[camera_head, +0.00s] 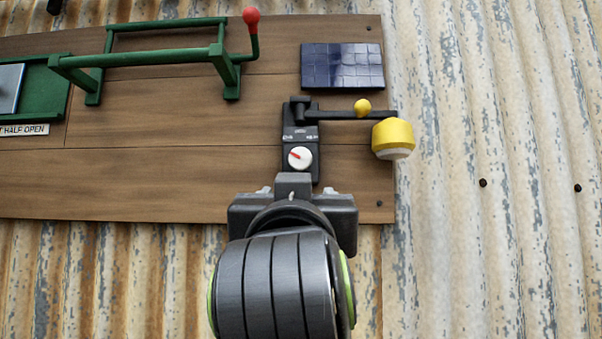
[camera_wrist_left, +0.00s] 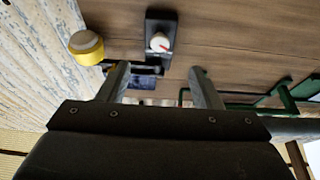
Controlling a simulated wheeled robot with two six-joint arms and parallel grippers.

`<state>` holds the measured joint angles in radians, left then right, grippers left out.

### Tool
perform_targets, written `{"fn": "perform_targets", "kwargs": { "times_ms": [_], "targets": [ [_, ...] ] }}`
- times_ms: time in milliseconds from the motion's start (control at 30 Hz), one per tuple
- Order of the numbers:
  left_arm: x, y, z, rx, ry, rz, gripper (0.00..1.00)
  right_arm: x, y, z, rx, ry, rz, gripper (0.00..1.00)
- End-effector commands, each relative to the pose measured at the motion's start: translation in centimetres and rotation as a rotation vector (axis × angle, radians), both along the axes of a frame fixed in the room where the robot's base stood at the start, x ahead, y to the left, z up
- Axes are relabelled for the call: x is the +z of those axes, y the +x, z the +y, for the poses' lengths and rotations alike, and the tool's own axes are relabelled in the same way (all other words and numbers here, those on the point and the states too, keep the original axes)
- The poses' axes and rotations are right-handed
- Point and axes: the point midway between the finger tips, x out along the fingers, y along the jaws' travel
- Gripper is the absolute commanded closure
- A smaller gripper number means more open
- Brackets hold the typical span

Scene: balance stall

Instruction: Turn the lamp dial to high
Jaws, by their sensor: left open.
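The lamp dial, a white round knob (camera_head: 300,157) with a red pointer, sits on a dark upright plate (camera_head: 298,134). Its pointer aims left and slightly up in the head view; small labels above it are too small to read. The dial also shows in the wrist view (camera_wrist_left: 160,43). A yellow lamp (camera_head: 393,136) hangs from a dark arm right of the plate. My left gripper (camera_wrist_left: 158,69) is open and empty, its fingers apart with the dial beyond and between them. In the head view its body is just below the dial, fingers mostly hidden. My right gripper is not in view.
A dark blue solar panel (camera_head: 342,66) is above the lamp arm on the wooden board (camera_head: 180,185). A green frame (camera_head: 150,58) with a red-knobbed lever (camera_head: 252,30) is at upper left. Corrugated metal (camera_head: 500,250) surrounds the board.

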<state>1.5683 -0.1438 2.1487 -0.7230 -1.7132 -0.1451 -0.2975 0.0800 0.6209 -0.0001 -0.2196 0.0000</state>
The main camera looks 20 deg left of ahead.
Motion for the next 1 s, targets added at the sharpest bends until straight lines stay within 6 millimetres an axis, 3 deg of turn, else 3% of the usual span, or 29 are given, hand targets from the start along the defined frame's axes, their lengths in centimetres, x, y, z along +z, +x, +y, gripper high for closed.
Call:
{"fn": "perform_targets", "kwargs": {
  "times_ms": [133, 267, 800, 1000],
  "targets": [
    [1.4, -1.0, -0.3, -0.001, -0.002, -0.028, 0.41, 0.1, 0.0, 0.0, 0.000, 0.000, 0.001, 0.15],
    [2.0, 0.0, 0.0, 0.004, -0.001, -0.025, 0.41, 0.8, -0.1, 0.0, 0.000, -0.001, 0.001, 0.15],
    [6.5, 10.1, 3.0, 0.004, 0.000, -0.023, 0.41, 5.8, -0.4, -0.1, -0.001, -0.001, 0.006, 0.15],
    [7.6, 12.9, 3.7, 0.002, -0.001, -0.025, 0.41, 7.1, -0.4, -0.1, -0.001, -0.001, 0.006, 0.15]
  ]
}}
